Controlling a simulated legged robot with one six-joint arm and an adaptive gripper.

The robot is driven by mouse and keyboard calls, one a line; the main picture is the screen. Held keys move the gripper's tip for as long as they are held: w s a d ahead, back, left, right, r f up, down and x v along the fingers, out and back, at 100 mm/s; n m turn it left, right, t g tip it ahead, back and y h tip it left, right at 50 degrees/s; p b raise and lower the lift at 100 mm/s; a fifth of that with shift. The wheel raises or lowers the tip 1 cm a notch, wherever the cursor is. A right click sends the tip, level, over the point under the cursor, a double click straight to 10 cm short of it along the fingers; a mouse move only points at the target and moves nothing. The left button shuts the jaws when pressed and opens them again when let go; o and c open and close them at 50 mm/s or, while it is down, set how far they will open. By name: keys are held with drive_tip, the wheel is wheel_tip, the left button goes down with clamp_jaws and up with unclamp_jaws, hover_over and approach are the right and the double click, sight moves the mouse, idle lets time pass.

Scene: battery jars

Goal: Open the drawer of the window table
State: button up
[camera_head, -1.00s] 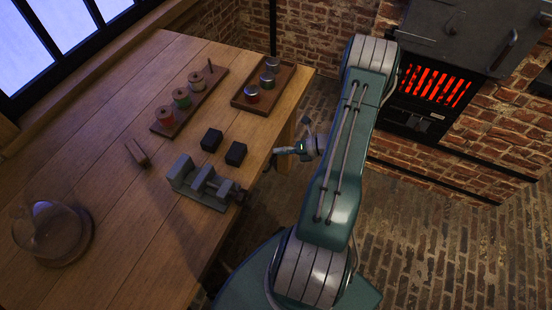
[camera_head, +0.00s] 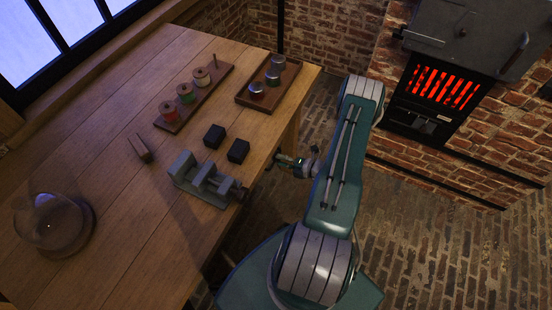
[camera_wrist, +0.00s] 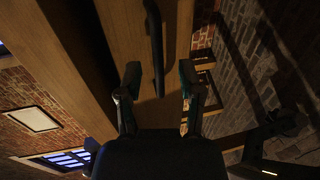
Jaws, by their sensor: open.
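The window table (camera_head: 110,140) is a wooden table below the window. In the wrist view its drawer front (camera_wrist: 178,50) is a plain wooden panel with a long dark bar handle (camera_wrist: 156,50). The drawer's opening edge is not clear in either view. My gripper (camera_wrist: 160,82) is open and empty, with one finger on each side of the handle's near end as seen in the wrist view. I cannot tell whether the fingers touch it. In the head view my gripper (camera_head: 278,161) is beside the table's right edge; the handle is hidden there.
A grey vise (camera_head: 205,182) sits at the table edge near my gripper. Two dark blocks (camera_head: 238,150), a spool rack (camera_head: 218,87), a tray of jars (camera_head: 290,91) and a glass dome (camera_head: 52,222) stand on the table. A glowing stove (camera_head: 440,88) is beyond; brick floor (camera_head: 420,230) is clear.

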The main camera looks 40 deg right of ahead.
drive_tip(key=shift+x, duration=1.35)
clamp_jaws()
drive_tip(key=shift+s, duration=0.1)
drive_tip(key=f+v, duration=0.2)
drive_tip(key=v, duration=1)
drive_tip(key=s+f+v, duration=0.1)
drive_tip(key=f+v, duration=0.2)
drive_tip(key=v, duration=1)
drive_tip(key=f+v, duration=0.3)
drive_tip(key=v, duration=0.9)
drive_tip(key=shift+s+d, duration=0.45)
drive_tip(key=shift+d, duration=0.05)
drive_tip(key=shift+f, duration=0.1)
